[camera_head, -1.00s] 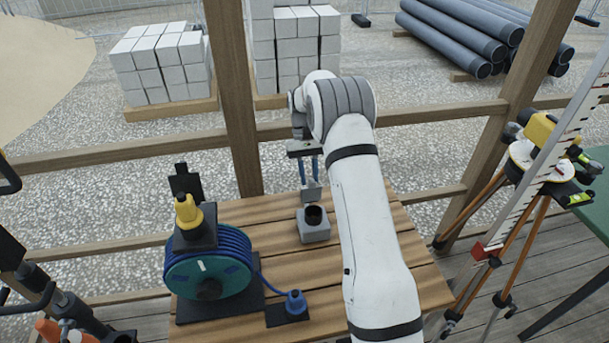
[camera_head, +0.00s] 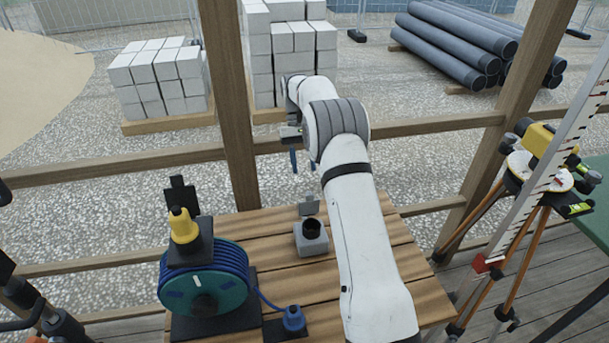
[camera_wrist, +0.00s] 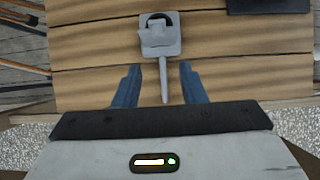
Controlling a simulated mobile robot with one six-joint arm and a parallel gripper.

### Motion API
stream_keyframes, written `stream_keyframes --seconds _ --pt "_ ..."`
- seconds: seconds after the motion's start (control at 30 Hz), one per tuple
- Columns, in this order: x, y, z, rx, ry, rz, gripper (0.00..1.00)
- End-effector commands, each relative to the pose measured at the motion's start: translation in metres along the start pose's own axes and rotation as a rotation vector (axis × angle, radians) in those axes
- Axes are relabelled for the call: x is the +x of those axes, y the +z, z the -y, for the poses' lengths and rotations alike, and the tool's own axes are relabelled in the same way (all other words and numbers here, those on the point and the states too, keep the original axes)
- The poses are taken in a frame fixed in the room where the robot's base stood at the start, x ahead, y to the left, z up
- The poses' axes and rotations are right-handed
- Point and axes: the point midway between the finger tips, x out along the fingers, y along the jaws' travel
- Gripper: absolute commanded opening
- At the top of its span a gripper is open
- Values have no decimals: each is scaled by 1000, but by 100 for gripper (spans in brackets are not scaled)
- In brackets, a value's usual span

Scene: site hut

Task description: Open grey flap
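The grey flap (camera_head: 309,204) stands raised at the far edge of a small grey box (camera_head: 311,243) on the wooden table. The box's round dark opening is uncovered. In the wrist view the grey box (camera_wrist: 174,47) is at the top centre, with a thin grey bar (camera_wrist: 164,82) running from it towards me. My gripper (camera_head: 294,165) is above and beyond the flap, apart from it. In the wrist view its two blue fingers are spread with nothing held. The bar shows between them in the picture.
A cable reel (camera_head: 205,280) with a yellow-topped piece stands left of the box, and a blue plug (camera_head: 293,318) lies in front. A wooden post (camera_head: 229,100) and rail (camera_head: 430,125) are close to my arm. A tripod (camera_head: 520,215) stands at the right.

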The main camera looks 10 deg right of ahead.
Motion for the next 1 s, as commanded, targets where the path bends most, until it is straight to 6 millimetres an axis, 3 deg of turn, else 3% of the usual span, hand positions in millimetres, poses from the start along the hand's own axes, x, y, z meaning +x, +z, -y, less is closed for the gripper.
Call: stream_keyframes --seconds 0.37,0.57,0.8,1.0 --pt "-6 0 -1 1 -1 0 37" --pt "-14 10 0 1 0 -20 21" --pt "-41 64 1 1 2 -133 1" --pt "-53 122 3 1 3 -249 0"
